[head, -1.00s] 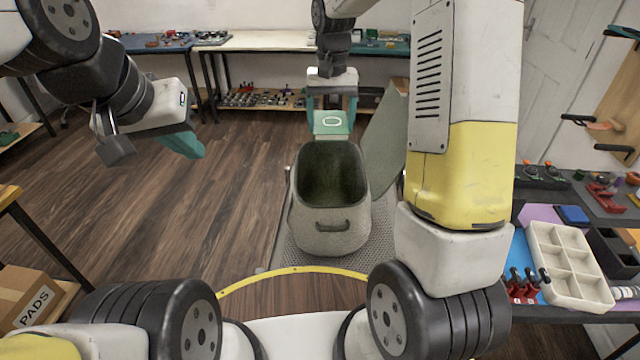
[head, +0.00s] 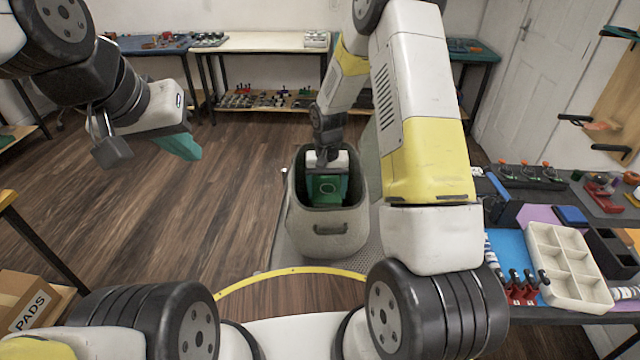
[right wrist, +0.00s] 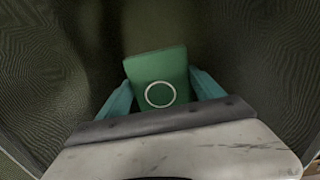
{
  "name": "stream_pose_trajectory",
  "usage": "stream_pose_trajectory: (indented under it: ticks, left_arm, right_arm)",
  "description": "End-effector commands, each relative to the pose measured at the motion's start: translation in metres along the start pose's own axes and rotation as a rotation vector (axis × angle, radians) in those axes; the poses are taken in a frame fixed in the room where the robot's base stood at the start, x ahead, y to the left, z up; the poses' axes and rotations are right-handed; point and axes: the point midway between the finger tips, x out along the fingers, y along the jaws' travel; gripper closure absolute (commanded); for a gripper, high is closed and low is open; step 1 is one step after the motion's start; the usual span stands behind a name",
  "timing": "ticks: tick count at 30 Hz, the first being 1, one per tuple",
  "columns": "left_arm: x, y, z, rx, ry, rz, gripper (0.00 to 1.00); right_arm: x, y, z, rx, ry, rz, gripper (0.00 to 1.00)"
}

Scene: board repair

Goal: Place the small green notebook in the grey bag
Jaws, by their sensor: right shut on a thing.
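The grey bag (head: 330,235) stands open-topped on a grey mat, with a handle on its front. My right gripper (head: 327,190) reaches down into the bag's opening. It is shut on the small green notebook (head: 328,188), which shows inside the bag, below the rim. In the right wrist view the notebook (right wrist: 158,80), with a white ring on its cover, sits between the two teal fingers, with the bag's dark inside around it. Whether the notebook touches the bag's floor cannot be told. My left gripper (head: 182,146) hangs empty at the left; its finger opening cannot be made out.
The grey mat (head: 283,232) lies under the bag. A table at the right holds a white compartment tray (head: 570,265) and red clamps (head: 521,288). Workbenches line the back wall. A cardboard box (head: 25,300) stands at the left. The wooden floor left of the bag is clear.

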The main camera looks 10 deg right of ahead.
Motion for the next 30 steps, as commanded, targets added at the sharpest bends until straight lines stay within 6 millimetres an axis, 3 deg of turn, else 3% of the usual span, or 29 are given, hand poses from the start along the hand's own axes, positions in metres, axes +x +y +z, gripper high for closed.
stream_pose_trajectory:
  ticks: [8, 15, 25, 26, 28, 30]
  left_arm:
    - [0.000, 0.000, 0.000, 0.000, 0.000, 0.000, 1.00]
    - [0.000, 0.000, 0.000, 0.000, 0.000, 0.000, 1.00]
    - [0.000, 0.000, 0.000, 0.000, 0.000, 0.000, 1.00]
    - [0.000, 0.000, 0.000, 0.000, 0.000, 0.000, 1.00]
    - [0.000, 0.000, 0.000, 0.000, 0.000, 0.000, 1.00]
    - [0.000, 0.000, 0.000, 0.000, 0.000, 0.000, 1.00]
  right_arm:
    - [0.023, 0.000, 0.000, 0.001, -0.001, 0.001, 0.77]
    - [0.054, 0.000, -0.001, 0.000, 0.000, 0.000, 0.77]
    - [0.057, 0.000, -0.001, 0.000, 0.001, 0.000, 0.77]
    - [0.058, 0.000, -0.001, 0.000, 0.001, 0.000, 0.19]
    - [0.057, 0.000, -0.001, 0.000, 0.001, 0.000, 0.06]
    - [0.057, 0.000, -0.001, 0.000, 0.001, 0.000, 0.02]
